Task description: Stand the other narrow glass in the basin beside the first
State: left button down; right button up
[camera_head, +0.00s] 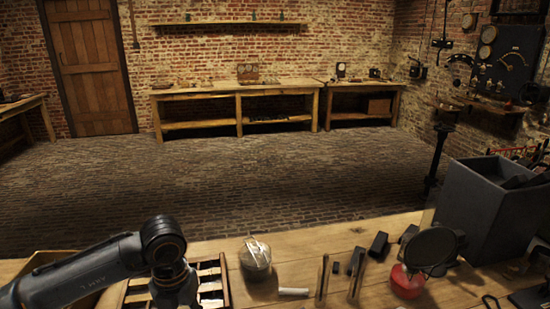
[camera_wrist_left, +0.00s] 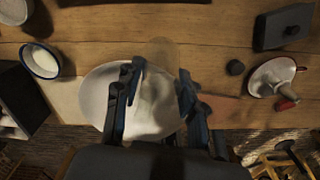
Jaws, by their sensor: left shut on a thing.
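In the left wrist view my left gripper (camera_wrist_left: 158,88) is shut on a narrow, see-through glass (camera_wrist_left: 163,52). The glass lies between the two dark fingers, and its far end shows beyond them. A white oval basin (camera_wrist_left: 97,88) lies behind the fingers and the glass in this view. I cannot tell whether the glass touches it. The other narrow glass cannot be made out; the fingers hide part of the basin. In the head view my left arm comes in from the left, but its fingers are not visible. My right gripper is in neither view.
A blue-rimmed white bowl (camera_wrist_left: 41,61) stands left of the basin. A dark block (camera_wrist_left: 284,27) and a white dish (camera_wrist_left: 268,80) lie to the right. In the head view a clear jar (camera_head: 256,258) and a large grey box (camera_head: 487,210) stand on the table.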

pick_arm(q)
notch_tip(320, 180, up, 6)
jog(key=shift+f+p, duration=0.25)
jog(key=shift+p, duration=0.35)
jog(key=shift+s+d+f+m+b, duration=0.1)
jog(key=shift+s+f+m+b, duration=0.1)
jog(key=shift+f+m+b, duration=0.3)
jog(key=m, duration=0.2)
jog(key=s+m, duration=0.1)
jog(key=m, duration=0.1)
jog(key=shift+d+m, duration=0.1)
jog(key=shift+m, duration=0.3)
jog(key=m, duration=0.2)
jog(key=s+m, duration=0.1)
jog(key=m, duration=0.1)
jog(key=shift+d+f, duration=0.15)
jog(key=shift+f, duration=0.05)
jog(key=s+f+m, duration=0.1)
jog(key=s+m, duration=0.2)
jog(key=m, duration=1)
jog(key=s+d+m+b, duration=0.1)
jog(key=s+m, duration=0.2)
jog(key=m, duration=1)
jog(key=shift+s+d+f, duration=0.15)
jog(key=shift+s+f, duration=0.15)
jog(key=shift+f, duration=0.1)
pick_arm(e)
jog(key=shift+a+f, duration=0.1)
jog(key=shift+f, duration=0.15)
